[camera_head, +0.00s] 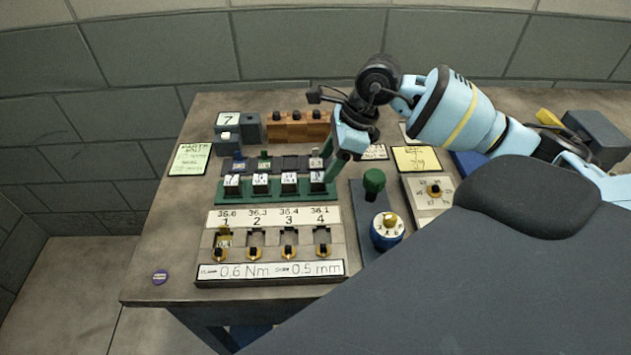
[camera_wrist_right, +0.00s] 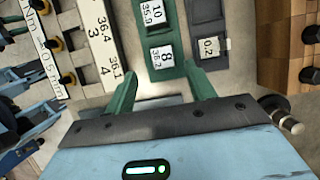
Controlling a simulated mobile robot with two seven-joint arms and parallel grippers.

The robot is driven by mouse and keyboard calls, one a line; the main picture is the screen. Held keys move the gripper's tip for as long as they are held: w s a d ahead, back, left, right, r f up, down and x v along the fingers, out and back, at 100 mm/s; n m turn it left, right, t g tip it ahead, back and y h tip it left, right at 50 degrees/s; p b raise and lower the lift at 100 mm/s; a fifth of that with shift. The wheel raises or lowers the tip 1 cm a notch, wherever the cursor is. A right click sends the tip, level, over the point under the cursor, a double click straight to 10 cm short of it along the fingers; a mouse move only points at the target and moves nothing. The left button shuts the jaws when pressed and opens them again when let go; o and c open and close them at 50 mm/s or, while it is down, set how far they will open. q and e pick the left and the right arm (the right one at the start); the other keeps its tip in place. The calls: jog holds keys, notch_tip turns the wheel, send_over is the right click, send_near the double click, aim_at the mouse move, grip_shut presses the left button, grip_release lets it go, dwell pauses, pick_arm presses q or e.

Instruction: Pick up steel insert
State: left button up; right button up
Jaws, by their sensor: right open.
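Several small metal blocks with white number labels, which look like the steel inserts (camera_head: 260,181), stand in a row in a green rack (camera_head: 270,194). In the right wrist view, the insert labelled 8 (camera_wrist_right: 165,58) sits in the green rack just beyond my fingertips, and one labelled 10 (camera_wrist_right: 153,13) stands further along. My right gripper (camera_head: 338,168) hangs over the right end of the rack. Its two green fingers stand apart with nothing between them in the right wrist view (camera_wrist_right: 163,90). I cannot tell its exact height above the rack. My left gripper is not in view.
A fixture with slots numbered 1 to 4 (camera_head: 336,239) lies in front of the rack. A dark holder (camera_head: 291,164) and a wooden block (camera_head: 297,129) stand behind. A green knob (camera_head: 374,184) and a blue dial (camera_head: 387,231) are to the right. The table's left front is mostly clear.

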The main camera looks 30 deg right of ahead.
aim_at(319, 177)
jog(key=shift+b+x, duration=1.1)
jog(key=shift+x, duration=1.45)
jog(key=shift+w+d+r, duration=0.15)
jog(key=shift+w, duration=0.05)
jog(key=shift+c, duration=0.6)
jog(key=c, duration=0.7)
grip_shut()
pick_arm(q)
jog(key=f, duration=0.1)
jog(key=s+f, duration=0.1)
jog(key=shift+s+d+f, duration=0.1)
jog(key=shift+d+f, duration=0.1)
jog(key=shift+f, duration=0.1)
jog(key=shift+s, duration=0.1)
pick_arm(e)
notch_tip(319, 177, up, 10)
